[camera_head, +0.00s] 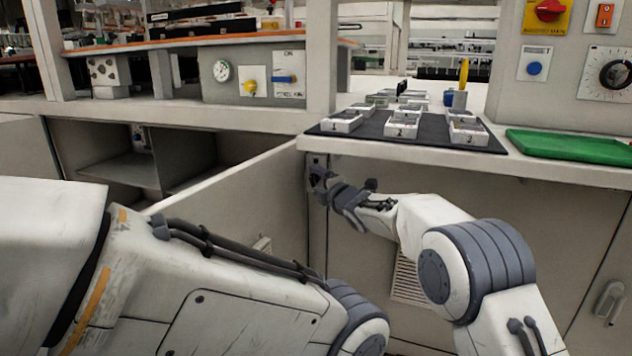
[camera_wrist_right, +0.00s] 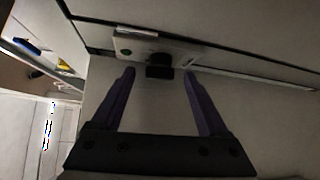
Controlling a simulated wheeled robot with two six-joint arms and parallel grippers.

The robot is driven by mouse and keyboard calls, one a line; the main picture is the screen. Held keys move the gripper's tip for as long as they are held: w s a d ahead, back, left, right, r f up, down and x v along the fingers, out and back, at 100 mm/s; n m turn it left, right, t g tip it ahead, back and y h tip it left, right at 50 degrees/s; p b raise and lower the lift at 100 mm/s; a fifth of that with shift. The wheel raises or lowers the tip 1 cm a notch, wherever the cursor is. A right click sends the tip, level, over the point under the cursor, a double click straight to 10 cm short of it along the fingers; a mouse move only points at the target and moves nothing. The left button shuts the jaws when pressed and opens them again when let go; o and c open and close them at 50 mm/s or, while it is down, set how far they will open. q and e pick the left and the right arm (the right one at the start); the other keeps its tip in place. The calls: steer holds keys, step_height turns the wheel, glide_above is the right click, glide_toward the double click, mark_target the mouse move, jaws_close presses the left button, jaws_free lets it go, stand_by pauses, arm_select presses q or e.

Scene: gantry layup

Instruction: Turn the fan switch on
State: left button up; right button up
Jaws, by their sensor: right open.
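A small pale plate with a black switch (camera_wrist_right: 160,68) is fixed to the cabinet front, just under the bench top; I cannot read a fan label on it. In the head view the plate (camera_head: 317,159) shows at the corner by the open cabinet door, with its switch hidden behind my gripper. My right gripper (camera_head: 322,181) is close to it. In the right wrist view my right gripper (camera_wrist_right: 159,76) is open, its two dark fingertips apart on either side of the black switch. I cannot tell whether they touch it. My left gripper is out of view.
An open cabinet door (camera_head: 250,205) stands left of my right gripper. Above are a dark mat (camera_head: 385,142) with several numbered boxes and a green tray (camera_head: 570,147). Other controls include a red knob (camera_head: 549,10), a blue button (camera_head: 534,68) and a black dial (camera_head: 614,74).

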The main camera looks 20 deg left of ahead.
steer(key=shift+w+a, duration=0.35)
steer(key=shift+f, duration=0.1)
jaws_close()
steer(key=m+t+b, duration=0.1)
steer(key=m+b, duration=0.1)
steer(key=b, duration=0.3)
steer(key=f+m+t+y+b, duration=0.1)
steer(key=t+b, duration=0.1)
steer(key=b, duration=0.3)
steer(key=f+m+t+y+b, duration=0.1)
steer(key=m+b, duration=0.1)
steer(key=b, duration=0.3)
steer(key=shift+a+m, duration=0.15)
steer(key=shift+m, duration=0.15)
steer(key=shift+r+m+t+y+b, duration=0.15)
steer(key=shift+m+t+y+b, duration=0.15)
steer(key=shift+m+t+b, duration=0.35)
steer(key=shift+a+m+t, duration=0.1)
steer(key=shift+m+t, duration=1.05)
steer(key=shift+m, duration=0.4)
steer(key=shift+m+h, duration=0.3)
steer(key=shift+h, duration=0.2)
jaws_free()
steer(key=shift+r, duration=0.1)
